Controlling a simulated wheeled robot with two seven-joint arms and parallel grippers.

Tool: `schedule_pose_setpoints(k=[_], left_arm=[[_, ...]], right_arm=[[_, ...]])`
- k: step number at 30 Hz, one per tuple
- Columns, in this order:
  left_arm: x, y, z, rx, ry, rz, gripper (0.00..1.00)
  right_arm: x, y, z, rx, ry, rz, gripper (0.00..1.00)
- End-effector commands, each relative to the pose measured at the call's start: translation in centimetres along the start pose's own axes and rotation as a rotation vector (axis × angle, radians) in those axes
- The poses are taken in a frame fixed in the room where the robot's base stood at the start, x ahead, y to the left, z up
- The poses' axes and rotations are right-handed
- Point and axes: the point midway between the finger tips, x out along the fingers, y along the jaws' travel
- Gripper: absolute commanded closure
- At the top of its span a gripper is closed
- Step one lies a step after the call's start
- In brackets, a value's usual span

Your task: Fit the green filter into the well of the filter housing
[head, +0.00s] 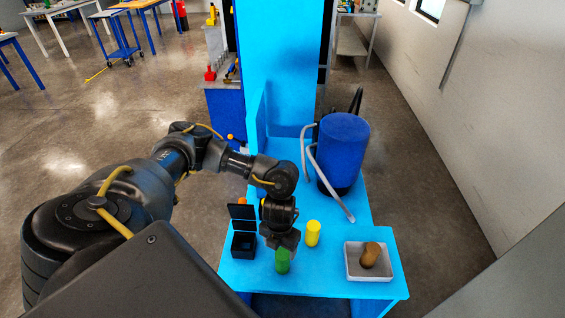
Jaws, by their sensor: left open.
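The green filter (282,263) is a short upright cylinder near the front edge of the light blue table. My left gripper (283,243) is open and points down at the filter, covering its top. I cannot tell whether the fingers are around the filter or just above it. A black box with a raised lid (243,246), which looks like the filter housing, stands just left of the gripper. Its inside is dark, so its well is not clear. My right gripper is out of view.
A yellow cylinder (313,232) stands close to the right of the gripper. A white tray (352,271) holding a brown lump (370,255) is at the right. A blue drum (342,150) with grey hoses stands farther back. The table (320,282) is clear between filter and tray.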

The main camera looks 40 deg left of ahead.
Motion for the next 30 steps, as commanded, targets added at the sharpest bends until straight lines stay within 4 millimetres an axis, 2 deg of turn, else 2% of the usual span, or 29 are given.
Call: schedule_pose_setpoints(k=[5, 9, 15, 22, 23, 30], left_arm=[[0.8, -0.1, 0.1, -0.002, 0.003, 0.002, 0.31], [2.8, -0.4, 0.5, -0.003, 0.002, 0.003, 0.31], [5.0, -0.5, 0.5, -0.002, 0.001, 0.000, 0.31], [5.2, -0.5, 0.6, 0.000, -0.001, -0.002, 0.31], [5.2, -0.5, 0.6, 0.000, -0.001, -0.002, 0.32], [5.2, -0.5, 0.6, -0.001, -0.001, -0.002, 0.63]], right_arm=[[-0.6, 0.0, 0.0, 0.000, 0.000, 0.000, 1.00], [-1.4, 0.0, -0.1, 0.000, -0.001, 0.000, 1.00], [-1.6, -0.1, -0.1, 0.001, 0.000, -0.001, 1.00], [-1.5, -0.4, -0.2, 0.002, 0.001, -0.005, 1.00], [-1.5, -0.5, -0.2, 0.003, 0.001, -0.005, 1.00], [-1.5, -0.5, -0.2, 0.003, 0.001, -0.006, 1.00]])
